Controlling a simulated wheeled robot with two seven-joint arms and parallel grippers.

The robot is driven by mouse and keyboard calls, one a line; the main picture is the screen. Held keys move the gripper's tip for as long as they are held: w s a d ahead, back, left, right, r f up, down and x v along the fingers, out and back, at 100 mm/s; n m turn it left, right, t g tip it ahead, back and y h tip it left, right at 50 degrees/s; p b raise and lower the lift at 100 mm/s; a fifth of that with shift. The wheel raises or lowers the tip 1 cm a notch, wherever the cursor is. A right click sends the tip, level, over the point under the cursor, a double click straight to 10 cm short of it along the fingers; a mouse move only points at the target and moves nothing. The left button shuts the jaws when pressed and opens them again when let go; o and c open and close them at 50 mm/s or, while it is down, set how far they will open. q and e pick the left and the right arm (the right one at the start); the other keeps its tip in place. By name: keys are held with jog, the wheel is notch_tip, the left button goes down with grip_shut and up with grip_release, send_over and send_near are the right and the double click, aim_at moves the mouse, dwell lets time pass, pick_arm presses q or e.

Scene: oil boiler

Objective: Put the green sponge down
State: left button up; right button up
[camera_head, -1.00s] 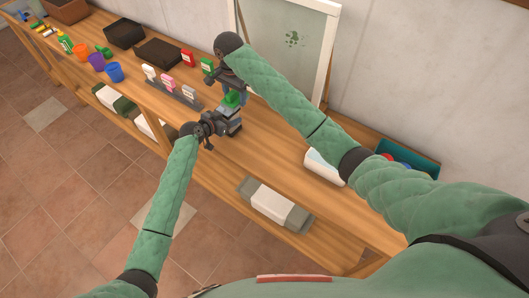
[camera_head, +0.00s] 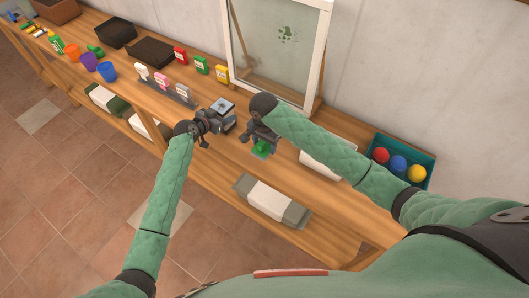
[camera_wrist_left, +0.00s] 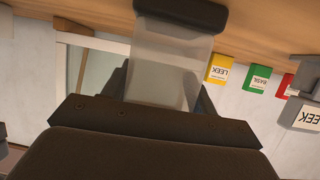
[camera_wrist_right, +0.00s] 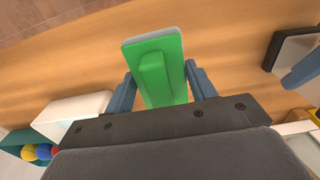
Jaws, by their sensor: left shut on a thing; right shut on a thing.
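The green sponge (camera_head: 261,147) has a raised green grip and a pale layer, seen in the right wrist view (camera_wrist_right: 158,72). My right gripper (camera_head: 262,138) is shut on the grip, its fingers on both sides. The sponge is low over the wooden bench; I cannot tell whether it touches. My left gripper (camera_head: 217,120) is shut on a pale grey piece with a dark end (camera_wrist_left: 172,62), left of the sponge. That piece shows a dark-edged square face in the head view (camera_head: 222,106).
A framed glass pane (camera_head: 275,55) with a green stain leans on the wall. A teal bin (camera_head: 403,160) with coloured balls and a white object (camera_head: 325,160) stand right. Seed boxes (camera_head: 201,65), cups and dark trays (camera_head: 152,52) stand left.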

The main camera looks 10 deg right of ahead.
aim_at(265, 152)
jog(key=shift+f, duration=2.65)
jog(key=shift+f, duration=0.1)
jog(key=o, duration=0.9)
notch_tip(265, 152, up, 12)
jog(key=shift+r, duration=0.15)
jog(key=shift+o, duration=0.3)
